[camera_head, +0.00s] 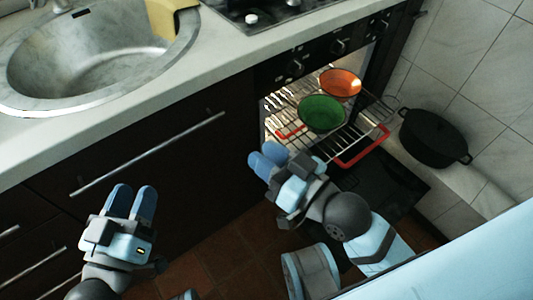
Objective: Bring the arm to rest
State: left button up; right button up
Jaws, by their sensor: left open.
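My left gripper (132,191) hangs in front of the dark cabinet at the lower left. Its two blue fingers are a little apart, with nothing between them. My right gripper (265,157) is in front of the oven, to the left of and below the green pot. Its blue fingers are close together and I cannot tell whether they are open; no object shows in them.
The rack has red front parts, and the dark oven door (385,195) is folded down below it. A black pot (433,137) stands on a ledge by the tiled wall. The counter (185,75) holds a sink (85,60) with a yellow item on its rim.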

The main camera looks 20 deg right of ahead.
dwell(0.4)
pick_arm(q)
notch_tip(320, 180, up, 8)
jog(key=a+g+y+p, duration=0.2)
jog(key=a+y+p, duration=0.1)
jog(key=p, duration=1.8)
pick_arm(e)
notch_tip(320, 180, up, 8)
jog(key=d+g+h, duration=0.2)
jog(key=d+h, duration=0.1)
pick_arm(q)
jog(key=s+a+r+g+y+p, duration=0.1)
jog(key=s+a+g+y+p, duration=0.2)
jog(key=p, duration=1.6)
jog(key=shift+s+a+r+n, duration=0.3)
jog(key=shift+s+a, duration=0.35)
jog(key=shift+a, duration=0.45)
pick_arm(e)
jog(key=s+d+r+g+h, duration=0.1)
jog(key=s+d+g+h, duration=0.2)
jog(key=s+d, duration=0.1)
jog(key=shift+d+r, duration=0.25)
jog(key=shift+d, duration=0.35)
jog(key=shift+s, duration=0.1)
